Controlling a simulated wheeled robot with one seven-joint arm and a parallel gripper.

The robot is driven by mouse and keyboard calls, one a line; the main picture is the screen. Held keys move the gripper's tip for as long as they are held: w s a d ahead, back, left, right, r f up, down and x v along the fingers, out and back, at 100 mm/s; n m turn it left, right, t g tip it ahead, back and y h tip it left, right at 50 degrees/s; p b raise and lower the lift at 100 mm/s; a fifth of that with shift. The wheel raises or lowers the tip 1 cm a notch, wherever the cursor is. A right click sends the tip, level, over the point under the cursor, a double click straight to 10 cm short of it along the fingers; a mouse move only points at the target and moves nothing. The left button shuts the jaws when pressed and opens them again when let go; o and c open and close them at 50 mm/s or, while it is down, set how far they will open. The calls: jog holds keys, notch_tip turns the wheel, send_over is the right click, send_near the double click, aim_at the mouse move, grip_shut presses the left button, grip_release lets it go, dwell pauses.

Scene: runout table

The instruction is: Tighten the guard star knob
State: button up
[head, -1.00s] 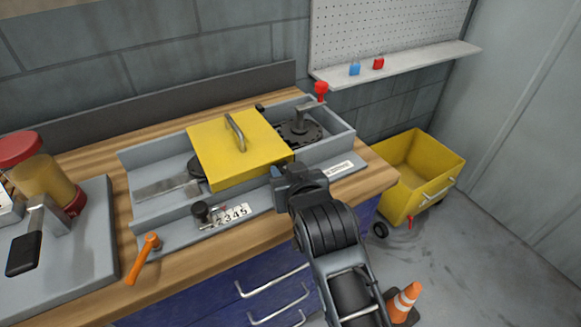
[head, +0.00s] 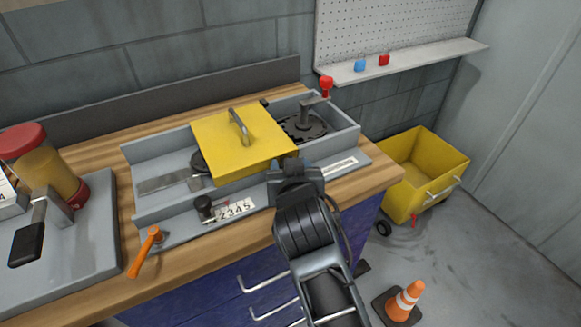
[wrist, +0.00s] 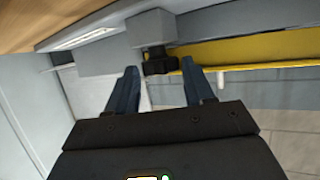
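A black lobed knob (wrist: 158,60) sticks out of a grey block (wrist: 152,28) beside the yellow guard (wrist: 245,50) in the wrist view. My gripper (wrist: 159,68) is open, with its blue fingertips on either side of the knob and visible gaps to it. In the head view, my gripper (head: 292,166) is at the front right corner of the yellow guard (head: 238,135) and hides this knob. The guard lies across the grey trough, its handle on top.
A black knob (head: 204,207) and number counter (head: 235,208) sit on the front rail, with an orange lever (head: 146,250) at left. A red-topped post (head: 326,84) stands at the back right. A yellow bin (head: 420,185) and cone (head: 404,300) are on the floor.

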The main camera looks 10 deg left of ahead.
jog(key=o, duration=0.3)
jog(key=shift+n+y, duration=0.3)
